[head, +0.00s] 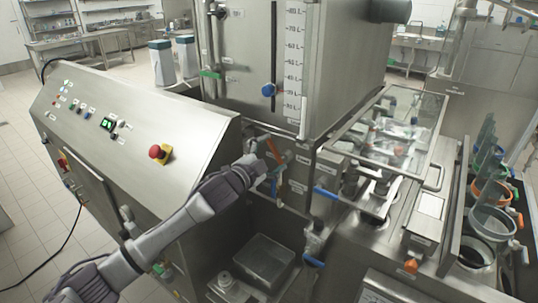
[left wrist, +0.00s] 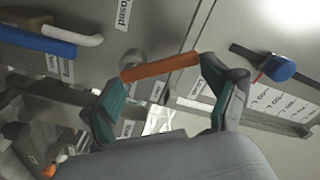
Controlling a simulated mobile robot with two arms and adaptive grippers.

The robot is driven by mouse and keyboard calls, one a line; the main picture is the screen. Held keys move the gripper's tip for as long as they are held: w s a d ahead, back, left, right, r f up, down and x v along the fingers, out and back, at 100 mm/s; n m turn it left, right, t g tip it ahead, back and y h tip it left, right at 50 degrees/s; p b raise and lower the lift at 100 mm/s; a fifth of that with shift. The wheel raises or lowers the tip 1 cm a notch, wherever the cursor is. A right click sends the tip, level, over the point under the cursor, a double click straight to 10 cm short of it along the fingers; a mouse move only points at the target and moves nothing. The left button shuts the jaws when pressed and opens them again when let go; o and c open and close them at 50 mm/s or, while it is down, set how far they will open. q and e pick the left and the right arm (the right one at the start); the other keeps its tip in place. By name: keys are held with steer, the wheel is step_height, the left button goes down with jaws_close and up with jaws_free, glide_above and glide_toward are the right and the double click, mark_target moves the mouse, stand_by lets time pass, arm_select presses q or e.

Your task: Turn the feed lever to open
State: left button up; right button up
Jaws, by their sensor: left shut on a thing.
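An orange lever handle (head: 273,152) shows under the steel tank in the head view, partly hidden by my left gripper (head: 267,167). It is likely the feed lever, though I cannot read its name label. In the left wrist view the orange handle (left wrist: 160,67) lies slightly tilted between the two teal-padded fingers of my left gripper (left wrist: 165,74), which is shut on it. A round metal pivot (left wrist: 132,59) is behind the handle. A label (left wrist: 123,12) above it appears upside down and seems to read "closed". My right gripper is not in view.
A sloped control panel with a red emergency button (head: 159,153) stands left of the gripper. Blue-handled valves (head: 325,193) are close on the right. The steel tank (head: 240,55) rises above.

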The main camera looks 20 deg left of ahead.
arm_select(q)
steer(key=m, duration=0.2)
steer(key=d+m, duration=0.1)
steer(key=shift+s+r+m+p, duration=0.2)
steer(key=shift+r+m+p, duration=0.1)
steer(key=shift+p, duration=0.1)
steer(key=shift+s+d+f+m+p, duration=0.1)
steer(key=shift+d+m+p, duration=0.15)
steer(key=shift+m, duration=0.6)
steer(key=shift+s+d+f+m+p, duration=0.1)
steer(key=shift+d+m+p, duration=0.1)
steer(key=shift+m, duration=0.65)
steer(key=o, duration=1.5)
steer(key=shift+c, duration=0.2)
steer(key=shift+s+a+f, duration=0.1)
steer(key=shift+s+a, duration=0.05)
steer(key=shift+s, duration=0.25)
steer(key=v, duration=1.1)
